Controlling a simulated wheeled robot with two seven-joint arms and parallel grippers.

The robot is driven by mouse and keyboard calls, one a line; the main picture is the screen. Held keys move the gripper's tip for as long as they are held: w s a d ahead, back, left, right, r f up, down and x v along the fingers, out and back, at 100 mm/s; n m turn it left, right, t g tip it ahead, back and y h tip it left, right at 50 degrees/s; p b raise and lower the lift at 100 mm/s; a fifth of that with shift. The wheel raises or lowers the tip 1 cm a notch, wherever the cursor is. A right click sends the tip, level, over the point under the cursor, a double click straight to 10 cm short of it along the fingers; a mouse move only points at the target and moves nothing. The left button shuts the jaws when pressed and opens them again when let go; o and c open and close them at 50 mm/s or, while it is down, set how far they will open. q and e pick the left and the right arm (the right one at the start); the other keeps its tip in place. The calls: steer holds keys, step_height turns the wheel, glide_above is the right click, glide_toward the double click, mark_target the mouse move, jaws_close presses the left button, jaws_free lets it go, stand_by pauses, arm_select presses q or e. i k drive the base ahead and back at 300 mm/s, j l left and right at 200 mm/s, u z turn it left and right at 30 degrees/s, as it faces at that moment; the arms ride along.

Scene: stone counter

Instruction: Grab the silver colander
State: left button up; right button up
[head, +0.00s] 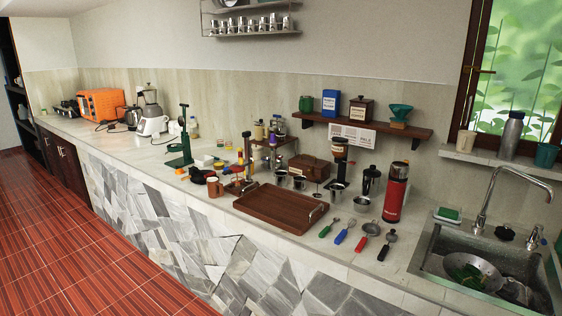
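A round silver metal vessel (485,269) lies tilted in the sink at the lower right of the head view. It looks like the colander, but its holes are too small to make out. Something green shows in or through it, and more green and shiny items lie beside it at its lower right. Neither of my grippers is in view, and nothing is touching the vessel.
The sink (446,243) has a tall curved faucet (487,197) at its back edge. A red grinder (396,192), several coloured-handled tools and a wooden tray (264,212) stand left of it. A bottle (511,135) stands on the window sill.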

mark_target(452, 261)
steer(key=z, duration=1.55)
steer(key=i, duration=0.2)
